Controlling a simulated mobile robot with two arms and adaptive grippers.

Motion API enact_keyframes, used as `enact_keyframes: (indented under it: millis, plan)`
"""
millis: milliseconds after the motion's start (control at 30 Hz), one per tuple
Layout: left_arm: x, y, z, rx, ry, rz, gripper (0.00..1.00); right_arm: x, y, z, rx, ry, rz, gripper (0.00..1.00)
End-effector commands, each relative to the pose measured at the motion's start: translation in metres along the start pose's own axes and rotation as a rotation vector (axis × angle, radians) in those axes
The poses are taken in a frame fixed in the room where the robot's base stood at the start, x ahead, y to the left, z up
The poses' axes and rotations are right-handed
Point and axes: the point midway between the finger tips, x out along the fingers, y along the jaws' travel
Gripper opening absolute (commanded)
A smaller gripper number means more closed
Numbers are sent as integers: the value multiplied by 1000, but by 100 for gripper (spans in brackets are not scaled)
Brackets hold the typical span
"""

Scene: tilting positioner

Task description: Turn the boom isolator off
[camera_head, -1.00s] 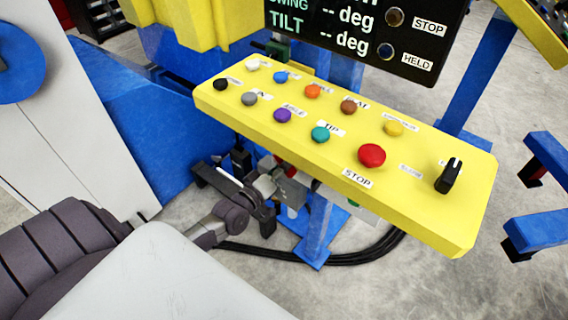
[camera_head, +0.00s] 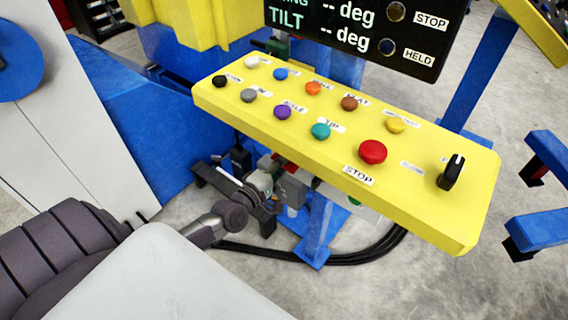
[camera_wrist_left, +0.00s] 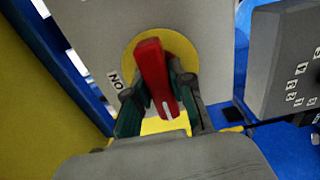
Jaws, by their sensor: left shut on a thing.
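The isolator's red handle (camera_wrist_left: 154,75) sits on a yellow disc (camera_wrist_left: 187,50) on a grey box face (camera_wrist_left: 95,35) in the left wrist view. The handle is slightly tilted from vertical in that picture, with a white mark near its lower end. An "ON" label (camera_wrist_left: 117,81) is left of the disc. My left gripper (camera_wrist_left: 160,100) is shut on the red handle, one dark finger on each side. In the head view my left gripper (camera_head: 262,188) is low beneath the yellow console, and its fingertips are hard to make out. My right gripper is not in view.
The yellow console (camera_head: 225,98) with several coloured buttons and a black selector knob (camera_head: 451,171) overhangs my left gripper. A blue post (camera_head: 318,235) and black cables (camera_head: 350,258) are close by. A grey numbered box (camera_wrist_left: 285,60) stands right of the isolator.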

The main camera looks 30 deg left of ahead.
Motion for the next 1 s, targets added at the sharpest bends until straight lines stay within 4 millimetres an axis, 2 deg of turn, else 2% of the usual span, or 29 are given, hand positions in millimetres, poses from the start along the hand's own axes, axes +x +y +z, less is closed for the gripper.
enact_keyframes:
  millis: [500, 533, 667, 1000]
  plan:
    - [0, 0, 0, -21, 0, -1, 0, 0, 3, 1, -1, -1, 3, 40]
    - [0, 0, 0, -21, 0, -1, 25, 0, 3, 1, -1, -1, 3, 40]
    - [0, 0, 0, -20, 0, -1, 47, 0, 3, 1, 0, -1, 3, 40]
    - [-3, -1, 0, -18, 0, -2, 48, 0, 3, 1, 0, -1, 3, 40]
